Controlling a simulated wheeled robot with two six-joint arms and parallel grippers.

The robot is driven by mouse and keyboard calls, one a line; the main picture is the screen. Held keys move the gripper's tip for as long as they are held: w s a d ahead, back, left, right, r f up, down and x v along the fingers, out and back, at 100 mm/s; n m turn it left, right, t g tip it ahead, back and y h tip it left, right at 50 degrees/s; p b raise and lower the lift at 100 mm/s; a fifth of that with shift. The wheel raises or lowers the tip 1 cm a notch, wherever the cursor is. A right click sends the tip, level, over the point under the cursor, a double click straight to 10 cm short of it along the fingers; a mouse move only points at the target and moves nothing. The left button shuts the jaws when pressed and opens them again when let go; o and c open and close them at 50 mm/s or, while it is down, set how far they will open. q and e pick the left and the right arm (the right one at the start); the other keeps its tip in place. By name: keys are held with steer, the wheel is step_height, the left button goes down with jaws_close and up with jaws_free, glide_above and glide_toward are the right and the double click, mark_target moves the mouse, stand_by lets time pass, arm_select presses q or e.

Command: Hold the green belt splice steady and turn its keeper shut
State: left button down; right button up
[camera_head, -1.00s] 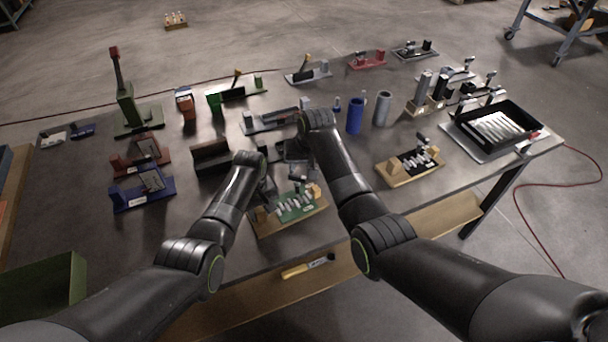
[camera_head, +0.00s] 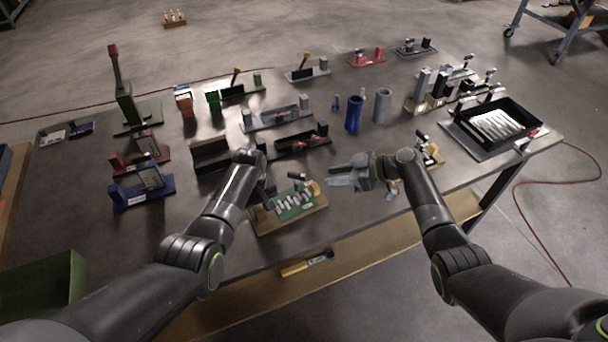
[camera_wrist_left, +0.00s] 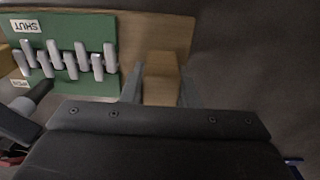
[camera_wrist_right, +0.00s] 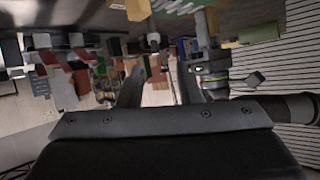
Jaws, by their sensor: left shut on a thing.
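The green belt splice (camera_head: 295,203) sits on a wooden base near the table's front edge, with a row of interleaved metal fingers on its green plate. It also shows in the left wrist view (camera_wrist_left: 70,60), with a SHUT label and a second label near a dark lever, apparently the keeper (camera_wrist_left: 38,93). The lever lies by that second label. My left gripper (camera_head: 268,197) is shut on the wooden block (camera_wrist_left: 161,78) at the base's left end. My right gripper (camera_head: 338,181) is apart from the splice, to its right, fingers pointing left. Its fingers stand open and empty in the right wrist view (camera_wrist_right: 158,85).
A dark fixture with a red part (camera_head: 300,141) stands behind the splice. Blue (camera_head: 355,115) and grey (camera_head: 382,106) cylinders stand farther back. A black tray (camera_head: 493,128) is at the right.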

mark_target(304, 175)
steer(key=shift+n+t+y, duration=0.4)
steer(key=shift+n, duration=0.1)
steer(key=shift+w+x, duration=0.15)
steer(key=shift+x, duration=2.35)
steer(key=shift+w+x, duration=0.15)
steer(key=shift+x, duration=2.35)
jaws_close()
